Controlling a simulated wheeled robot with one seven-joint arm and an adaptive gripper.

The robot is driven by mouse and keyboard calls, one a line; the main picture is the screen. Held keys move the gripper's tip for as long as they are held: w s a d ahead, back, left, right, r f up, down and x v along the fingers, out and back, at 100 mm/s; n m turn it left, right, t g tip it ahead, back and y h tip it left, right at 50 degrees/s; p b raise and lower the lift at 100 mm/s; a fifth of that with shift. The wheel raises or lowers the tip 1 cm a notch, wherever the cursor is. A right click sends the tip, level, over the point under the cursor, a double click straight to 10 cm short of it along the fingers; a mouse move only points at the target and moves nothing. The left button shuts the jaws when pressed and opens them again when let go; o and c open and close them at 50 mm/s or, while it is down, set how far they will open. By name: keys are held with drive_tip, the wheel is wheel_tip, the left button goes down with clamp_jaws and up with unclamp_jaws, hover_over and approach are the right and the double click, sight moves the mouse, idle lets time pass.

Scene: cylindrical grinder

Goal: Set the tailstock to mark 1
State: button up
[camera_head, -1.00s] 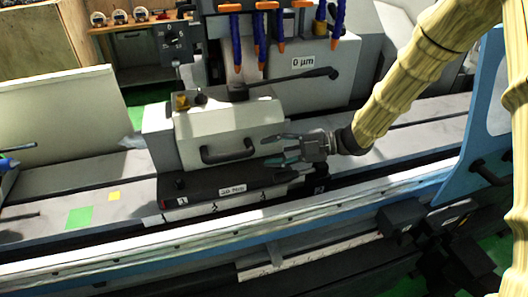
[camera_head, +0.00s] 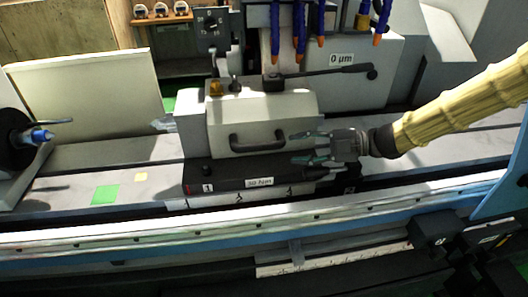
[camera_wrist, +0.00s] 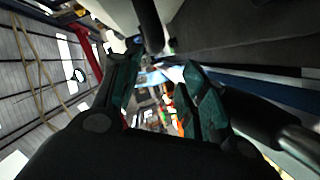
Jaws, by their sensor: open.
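The tailstock (camera_head: 258,118) is a pale grey block with a dark bar handle (camera_head: 257,142) on its front. It sits on a dark base (camera_head: 225,176) on the machine bed. The base carries a "1" label (camera_head: 207,188) at its left and a "50 Nm" label (camera_head: 259,182). My gripper (camera_head: 298,148) is open, just right of the handle, with its fingers pointing left. I cannot tell whether it touches the tailstock. In the wrist view my gripper (camera_wrist: 158,76) shows two spread dark green fingers with nothing clearly between them.
A lever (camera_head: 325,71) with a "0 µm" sign above it and several blue hoses (camera_head: 300,30) are behind the tailstock. A blue rail (camera_head: 120,240) runs along the front.

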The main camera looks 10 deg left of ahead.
sight(263, 147)
drive_tip(key=shift+w, duration=0.1)
drive_tip(key=shift+w+d+r+b, duration=0.25)
drive_tip(key=shift+w+r+b, duration=0.1)
drive_tip(key=shift+b, duration=0.4)
drive_tip(key=shift+p+x, duration=1.3)
drive_tip(key=shift+x, duration=4.1)
drive_tip(key=shift+w, duration=0.1)
clamp_jaws()
